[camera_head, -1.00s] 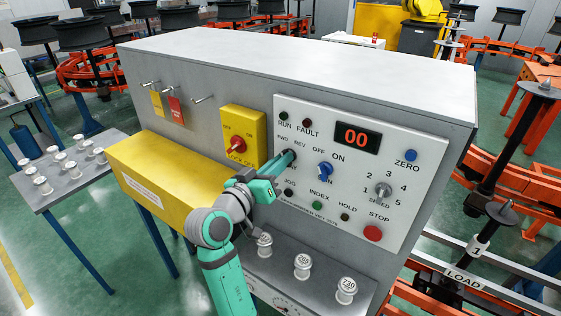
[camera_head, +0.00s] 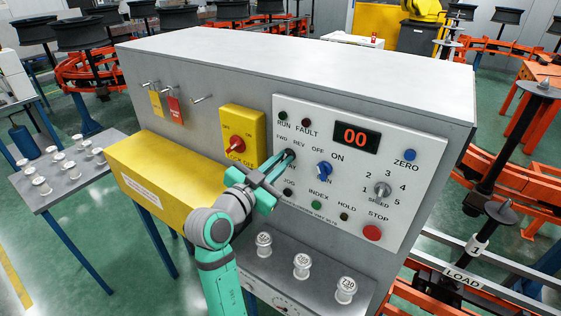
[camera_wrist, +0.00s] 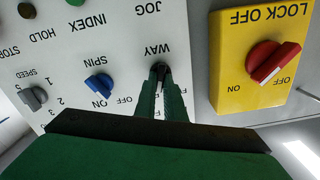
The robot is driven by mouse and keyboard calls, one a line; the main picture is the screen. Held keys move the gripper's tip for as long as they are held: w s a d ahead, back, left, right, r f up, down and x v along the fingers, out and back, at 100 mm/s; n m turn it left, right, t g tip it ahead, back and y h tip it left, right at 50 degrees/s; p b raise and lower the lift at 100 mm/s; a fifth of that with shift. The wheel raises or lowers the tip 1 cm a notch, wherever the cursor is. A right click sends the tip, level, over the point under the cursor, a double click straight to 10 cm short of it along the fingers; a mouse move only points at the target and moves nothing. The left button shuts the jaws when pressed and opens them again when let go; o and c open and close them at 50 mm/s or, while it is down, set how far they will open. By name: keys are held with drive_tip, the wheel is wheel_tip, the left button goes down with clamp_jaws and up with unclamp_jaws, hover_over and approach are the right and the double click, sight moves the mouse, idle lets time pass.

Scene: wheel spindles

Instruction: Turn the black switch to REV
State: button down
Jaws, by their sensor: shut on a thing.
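The black switch (camera_wrist: 160,70) sits above the WAY label in the head view, with FWD and REV printed over it. My gripper (camera_head: 289,155) reaches the white panel (camera_head: 400,150) there. In the wrist view, which is upside down, my gripper's fingers (camera_wrist: 159,84) are closed on the black switch, one on each side. The fingers cover most of the switch and the FWD and REV labels in that view, so I cannot tell which label it points to.
A blue SPIN switch (camera_head: 323,170) is close on the right. A yellow lock-off box (camera_head: 243,136) with a red knob (camera_head: 236,146) is on the left. A yellow box (camera_head: 165,180) juts out below it. Several white spools (camera_head: 302,265) stand on the ledge below.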

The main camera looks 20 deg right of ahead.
drive_tip(key=shift+m, duration=0.5)
drive_tip(key=c, duration=1.8)
unclamp_jaws()
drive_tip(key=shift+c, duration=0.2)
drive_tip(key=shift+a, duration=0.1)
drive_tip(key=v, duration=1)
drive_tip(key=shift+s+a, duration=0.25)
drive_tip(key=shift+s, duration=0.05)
